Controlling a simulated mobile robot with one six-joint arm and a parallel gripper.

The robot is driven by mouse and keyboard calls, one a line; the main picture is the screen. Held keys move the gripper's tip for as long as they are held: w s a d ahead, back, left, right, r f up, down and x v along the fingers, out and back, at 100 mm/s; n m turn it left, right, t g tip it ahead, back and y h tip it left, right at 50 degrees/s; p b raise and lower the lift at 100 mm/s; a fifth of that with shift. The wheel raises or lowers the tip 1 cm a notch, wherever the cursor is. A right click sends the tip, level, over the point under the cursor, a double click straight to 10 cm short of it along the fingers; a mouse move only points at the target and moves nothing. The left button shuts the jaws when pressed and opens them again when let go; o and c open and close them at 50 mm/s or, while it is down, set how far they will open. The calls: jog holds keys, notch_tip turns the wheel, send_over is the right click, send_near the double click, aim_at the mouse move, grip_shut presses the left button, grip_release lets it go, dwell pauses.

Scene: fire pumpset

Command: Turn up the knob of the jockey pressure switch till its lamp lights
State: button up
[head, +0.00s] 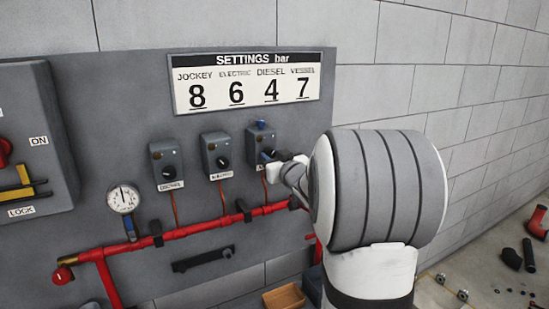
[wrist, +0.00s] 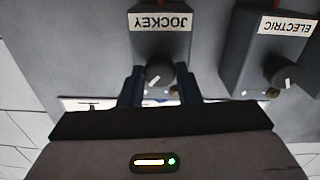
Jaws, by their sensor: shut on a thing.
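The jockey pressure switch (head: 260,138) is the rightmost of three grey boxes on the panel. The wrist view shows its upside-down JOCKEY label (wrist: 160,22). Its black knob (wrist: 158,73) has a white mark pointing down and slightly left in the wrist picture. My gripper (wrist: 159,78) has one dark blue finger on each side of this knob and is shut on it. In the head view my gripper (head: 270,157) covers the knob and part of the label. A small amber spot (wrist: 173,91) beside the knob may be the lamp; I cannot tell whether it is lit.
The electric switch (head: 216,152) stands close on the left, and the diesel switch (head: 167,162) beyond it. A settings board (head: 247,81) above reads jockey 8, electric 6, diesel 4, vessel 7. A red pipe (head: 195,229) and gauge (head: 123,198) are below.

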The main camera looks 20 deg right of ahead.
jog(key=shift+m, duration=0.3)
jog(key=o, duration=1)
jog(key=shift+c, duration=0.2)
jog(key=s+b, duration=0.1)
jog(key=s, duration=0.7)
jog(key=shift+b, duration=0.3)
jog(key=shift+w, duration=0.1)
